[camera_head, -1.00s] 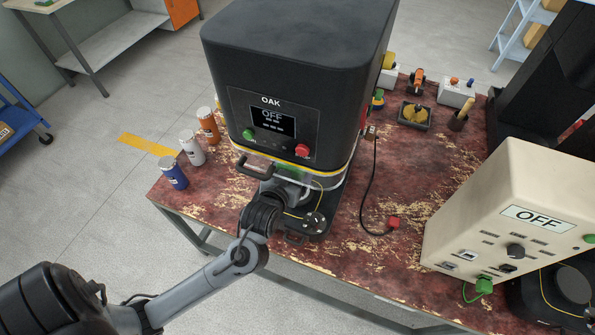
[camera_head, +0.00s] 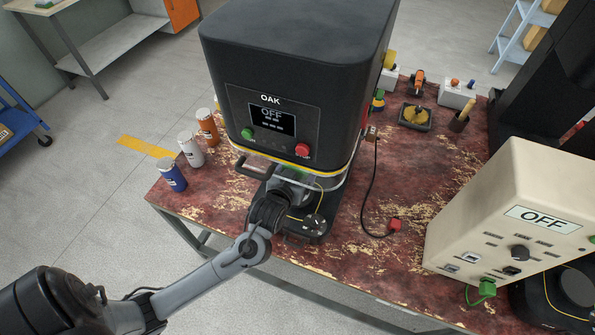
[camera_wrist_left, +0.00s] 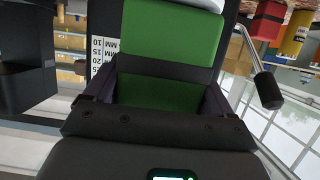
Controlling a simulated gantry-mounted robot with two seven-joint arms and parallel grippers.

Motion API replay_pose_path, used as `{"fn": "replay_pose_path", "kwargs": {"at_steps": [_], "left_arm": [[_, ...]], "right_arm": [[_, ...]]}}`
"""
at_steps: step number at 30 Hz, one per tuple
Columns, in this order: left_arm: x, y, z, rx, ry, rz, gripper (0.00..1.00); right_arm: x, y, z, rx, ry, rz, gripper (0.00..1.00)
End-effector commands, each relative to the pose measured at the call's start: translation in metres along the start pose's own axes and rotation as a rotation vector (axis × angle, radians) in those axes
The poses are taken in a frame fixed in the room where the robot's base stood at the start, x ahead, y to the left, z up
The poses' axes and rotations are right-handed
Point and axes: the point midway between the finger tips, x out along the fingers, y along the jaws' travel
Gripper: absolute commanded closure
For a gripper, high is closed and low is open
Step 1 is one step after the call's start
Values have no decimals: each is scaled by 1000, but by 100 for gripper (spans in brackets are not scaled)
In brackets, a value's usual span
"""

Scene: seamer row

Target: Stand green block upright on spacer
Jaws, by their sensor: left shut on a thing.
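The green block (camera_wrist_left: 170,40) fills the upper middle of the left wrist view, between the two dark fingers of my left gripper (camera_wrist_left: 158,92), which is shut on it. In the head view my left arm reaches into the opening under the black OAK machine (camera_head: 300,50). My right gripper is in neither view.
A white millimetre scale (camera_wrist_left: 103,55) stands beside the block. Blue (camera_head: 172,176), white (camera_head: 190,149) and orange (camera_head: 207,127) cans line the table's left edge. A cable with a red plug (camera_head: 394,225) lies right of the machine. A beige OFF box (camera_head: 510,220) stands at the right.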

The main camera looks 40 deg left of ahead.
Motion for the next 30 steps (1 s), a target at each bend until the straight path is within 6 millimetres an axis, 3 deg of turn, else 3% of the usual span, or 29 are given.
{"fn": "replay_pose_path", "kwargs": {"at_steps": [3, 4, 7, 19, 30], "left_arm": [[1, 0, 3, 0, 0, 0, 46], [1, 0, 3, 0, 0, 0, 13], [1, 0, 2, 0, 0, 0, 0], [-8, 0, 0, 0, -1, 0, 0], [-72, 1, 0, -1, -4, 2, 0]], "right_arm": [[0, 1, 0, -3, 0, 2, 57], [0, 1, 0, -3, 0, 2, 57], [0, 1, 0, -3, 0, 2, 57], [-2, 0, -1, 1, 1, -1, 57], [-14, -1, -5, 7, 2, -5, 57]]}}
